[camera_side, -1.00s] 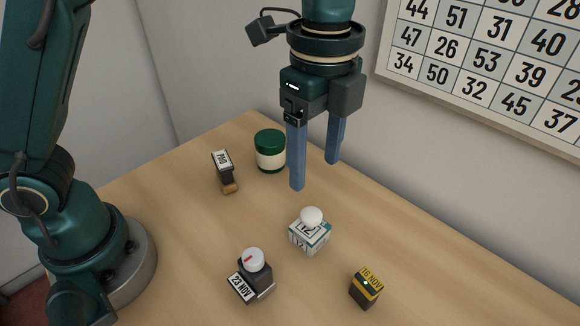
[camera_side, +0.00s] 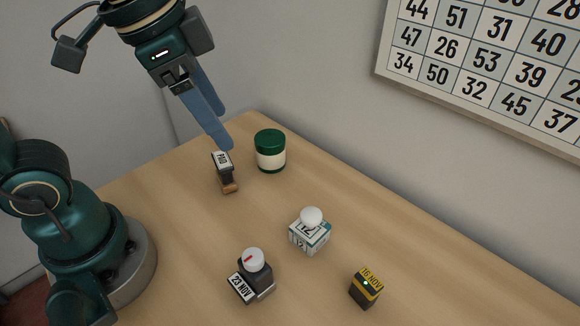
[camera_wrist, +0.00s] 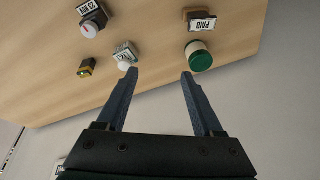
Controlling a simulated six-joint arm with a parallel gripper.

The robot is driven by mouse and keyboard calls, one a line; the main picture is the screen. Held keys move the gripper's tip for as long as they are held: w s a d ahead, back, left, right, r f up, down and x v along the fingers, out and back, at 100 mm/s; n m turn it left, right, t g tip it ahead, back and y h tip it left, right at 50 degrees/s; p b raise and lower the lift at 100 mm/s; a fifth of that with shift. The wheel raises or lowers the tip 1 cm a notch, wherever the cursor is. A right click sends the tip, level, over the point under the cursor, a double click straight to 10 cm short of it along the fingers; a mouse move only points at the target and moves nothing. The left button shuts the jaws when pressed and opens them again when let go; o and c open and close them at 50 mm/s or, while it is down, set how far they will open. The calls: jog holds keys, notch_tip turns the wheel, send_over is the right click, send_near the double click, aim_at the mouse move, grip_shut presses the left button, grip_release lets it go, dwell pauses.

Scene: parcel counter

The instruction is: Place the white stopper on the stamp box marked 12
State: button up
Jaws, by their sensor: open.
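The white stopper (camera_side: 311,216) is a round white knob sitting on top of the stamp box marked 12 (camera_side: 308,238), a small white box with green edging near the middle of the table. In the wrist view the stopper (camera_wrist: 124,66) and the box (camera_wrist: 127,50) show beyond the tip of one finger. My gripper (camera_side: 222,129) is open and empty, raised and tilted over the back left of the table, well apart from the stopper and the box.
A green-lidded jar (camera_side: 270,150) and a PAID stamp (camera_side: 225,174) stand at the back, near my gripper in the side view. A 23 NOV stamp (camera_side: 253,277) and a yellow-black 16 NOV block (camera_side: 366,288) stand in front. A number board (camera_side: 490,70) hangs on the wall.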

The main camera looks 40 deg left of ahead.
jog(key=s+a+f+n+t, duration=0.1)
jog(key=s+a+f+n, duration=0.2)
jog(key=s+n, duration=0.1)
jog(key=shift+f+n+t+y, duration=0.3)
jog(key=shift+f+n+t, duration=0.1)
jog(key=shift+n, duration=0.5)
